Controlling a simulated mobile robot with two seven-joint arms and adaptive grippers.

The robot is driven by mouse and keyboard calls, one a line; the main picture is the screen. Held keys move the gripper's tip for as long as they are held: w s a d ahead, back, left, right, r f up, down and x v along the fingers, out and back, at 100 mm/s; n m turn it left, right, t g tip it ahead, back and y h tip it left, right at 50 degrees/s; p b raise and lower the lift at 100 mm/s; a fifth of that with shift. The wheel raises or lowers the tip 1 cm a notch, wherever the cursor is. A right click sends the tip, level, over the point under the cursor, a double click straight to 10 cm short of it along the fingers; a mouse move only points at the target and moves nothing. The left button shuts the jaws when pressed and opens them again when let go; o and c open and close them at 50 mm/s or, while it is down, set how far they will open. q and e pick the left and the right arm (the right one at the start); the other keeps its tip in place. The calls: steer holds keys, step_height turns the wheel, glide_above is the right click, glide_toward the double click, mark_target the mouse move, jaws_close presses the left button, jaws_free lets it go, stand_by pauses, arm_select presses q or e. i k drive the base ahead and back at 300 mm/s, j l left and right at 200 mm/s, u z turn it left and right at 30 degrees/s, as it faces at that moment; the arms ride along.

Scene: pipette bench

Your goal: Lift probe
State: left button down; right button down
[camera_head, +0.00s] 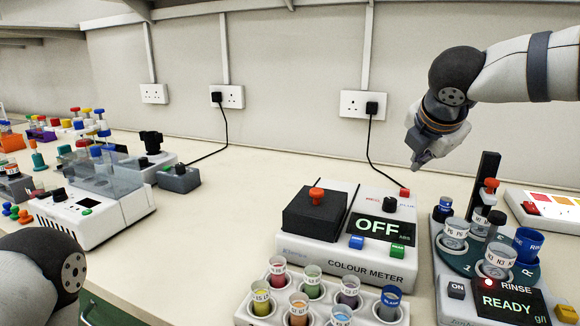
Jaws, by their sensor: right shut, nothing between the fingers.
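The probe (496,218) seems to be the dark-topped rod by the turntable at the right; its lower end is hidden among the cups. A black post (484,172) stands behind it, with an orange-red knob (491,185) at its front. They belong to a white instrument (450,306) whose display (509,301) reads READY. My right gripper (417,162) is shut and empty, in the air above the bench, up and left of the post and touching nothing. Part of my left arm shows at the lower left; its gripper is out of view.
The colour meter (345,262), reading OFF, stands left of the instrument. A rack (322,315) of tubes is in front. Several cups, including a blue cup (527,244), ring the teal turntable (462,262). A black cable (370,150) hangs from a wall socket. A white colour-patch panel (540,222) lies at the right.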

mark_target(486, 191)
steer(key=k+j, duration=0.2)
steer(key=k, duration=0.2)
steer(key=k+j, duration=0.25)
steer(key=k, duration=0.15)
steer(key=k+j, duration=0.2)
steer(key=k, duration=0.2)
